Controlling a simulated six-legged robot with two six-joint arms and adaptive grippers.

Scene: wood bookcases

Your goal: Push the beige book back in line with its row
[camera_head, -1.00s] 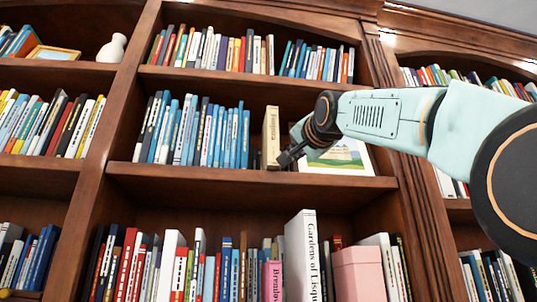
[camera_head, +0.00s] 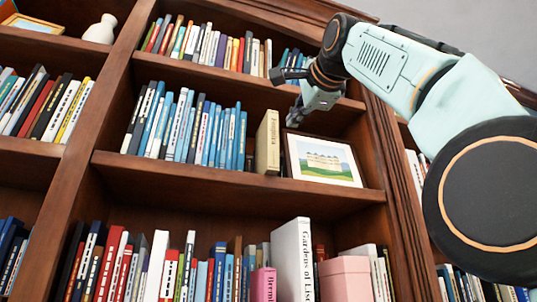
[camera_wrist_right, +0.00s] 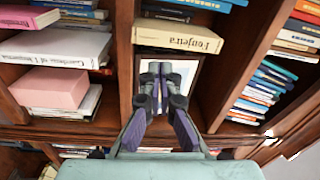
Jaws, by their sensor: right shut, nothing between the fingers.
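The beige book (camera_head: 267,142) stands upright on the middle shelf at the right end of a row of mostly blue books (camera_head: 195,130). Its front stands out past the row. In the right wrist view the beige book (camera_wrist_right: 178,36) lies across the upper middle, its lettered spine facing me. My right gripper (camera_head: 294,115) is up and to the right of the book in the head view, apart from it. In the wrist view my right gripper (camera_wrist_right: 160,72) is shut and empty, below the book in the picture. My left gripper is not in view.
A framed landscape picture (camera_head: 322,160) leans on the shelf just right of the beige book. A large white book (camera_head: 292,262) and a pink box (camera_head: 343,279) stand on the shelf below. The wooden upright (camera_head: 385,170) bounds the shelf at right.

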